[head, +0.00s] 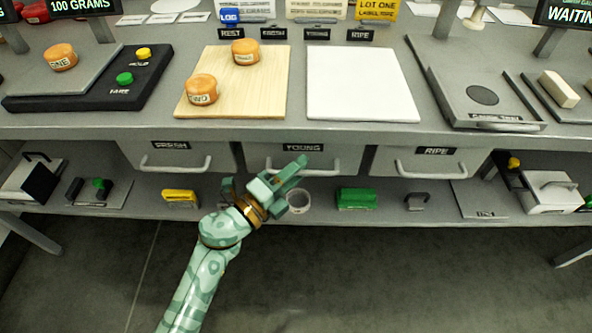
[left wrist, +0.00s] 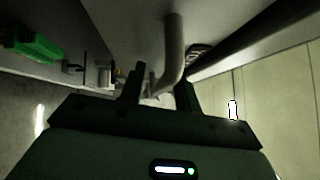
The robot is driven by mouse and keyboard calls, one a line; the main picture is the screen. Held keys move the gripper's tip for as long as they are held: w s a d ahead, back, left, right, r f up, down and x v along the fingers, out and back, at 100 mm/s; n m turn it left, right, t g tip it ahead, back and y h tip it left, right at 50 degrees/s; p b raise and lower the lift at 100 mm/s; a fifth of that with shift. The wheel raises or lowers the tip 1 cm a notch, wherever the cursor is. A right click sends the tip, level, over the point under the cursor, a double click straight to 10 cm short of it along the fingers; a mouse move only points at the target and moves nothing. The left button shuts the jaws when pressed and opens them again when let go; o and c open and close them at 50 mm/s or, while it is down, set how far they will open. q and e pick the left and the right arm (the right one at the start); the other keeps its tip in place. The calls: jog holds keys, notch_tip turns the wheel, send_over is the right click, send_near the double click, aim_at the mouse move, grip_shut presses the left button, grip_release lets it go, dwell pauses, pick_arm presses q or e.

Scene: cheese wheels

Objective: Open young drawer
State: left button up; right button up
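The young drawer (head: 262,154) is the middle one of three under the counter. Its front is about level with its neighbours, so it looks shut. Its handle (head: 331,170) is a pale bar, partly hidden behind my left gripper (head: 299,172). In the left wrist view the handle (left wrist: 174,48) runs down from the top and curves between the two dark fingers of my left gripper (left wrist: 160,92). The fingers stand apart on either side of the bar; I see no clear contact. My right gripper is in neither view.
The fresh drawer (head: 150,158) and ripe drawer (head: 410,158) flank it, both looking shut. A lower shelf below holds a white ring (head: 298,201), a green block (head: 356,199) and a yellow item (head: 180,198). Cheese wheels sit on a wooden board (head: 245,97) above. The floor in front is clear.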

pick_arm(q)
grip_shut()
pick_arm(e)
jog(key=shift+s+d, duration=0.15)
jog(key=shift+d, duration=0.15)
